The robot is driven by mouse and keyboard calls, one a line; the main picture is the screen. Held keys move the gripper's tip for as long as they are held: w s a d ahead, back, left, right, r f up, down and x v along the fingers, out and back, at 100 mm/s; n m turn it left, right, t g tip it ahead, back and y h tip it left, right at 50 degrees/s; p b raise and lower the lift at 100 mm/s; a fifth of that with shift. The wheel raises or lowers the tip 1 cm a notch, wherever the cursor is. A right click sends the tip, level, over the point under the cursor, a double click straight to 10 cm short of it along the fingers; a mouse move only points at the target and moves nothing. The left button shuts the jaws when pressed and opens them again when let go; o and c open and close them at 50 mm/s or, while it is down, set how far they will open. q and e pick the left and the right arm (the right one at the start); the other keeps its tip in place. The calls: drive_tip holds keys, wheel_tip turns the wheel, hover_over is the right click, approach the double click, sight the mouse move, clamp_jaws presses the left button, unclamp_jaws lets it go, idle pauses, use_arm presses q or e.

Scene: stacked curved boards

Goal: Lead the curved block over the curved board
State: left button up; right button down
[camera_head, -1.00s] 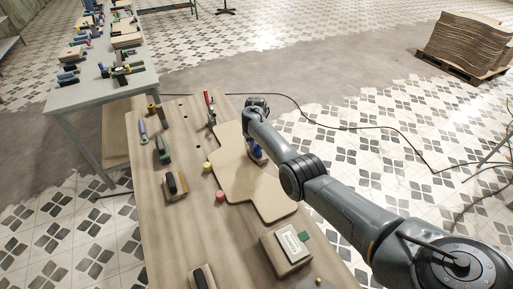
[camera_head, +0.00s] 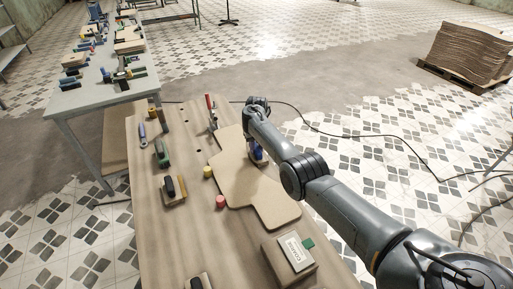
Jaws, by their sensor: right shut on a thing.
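The curved board (camera_head: 270,199) is a flat tan sheet with a curved outline, lying on the wooden workbench (camera_head: 160,236). My right arm reaches in from the lower right over the board. My right gripper (camera_head: 257,150) is at the board's far right part, partly hidden behind my own arm. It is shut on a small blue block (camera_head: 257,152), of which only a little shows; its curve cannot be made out. The block appears to be on or just above the board's surface. My left gripper is not in view.
A red and a yellow cylinder stand left of the board. A wooden block with a black handle (camera_head: 173,190), a green tool (camera_head: 161,153) and a labelled box (camera_head: 290,257) are on the bench. A second table (camera_head: 105,93) with tools stands at the back left.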

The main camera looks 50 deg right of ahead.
drive_tip(key=shift+s+d+r+p, duration=0.4)
drive_tip(key=shift+d+r+p, duration=0.25)
drive_tip(key=shift+r+p, duration=0.2)
drive_tip(key=shift+s+d+r+p, duration=0.4)
drive_tip(key=shift+d+r+p, duration=0.2)
drive_tip(key=shift+r+p, duration=0.2)
drive_tip(key=shift+s+d+r+p, duration=0.35)
drive_tip(key=shift+d+r, duration=0.15)
drive_tip(key=shift+d, duration=0.05)
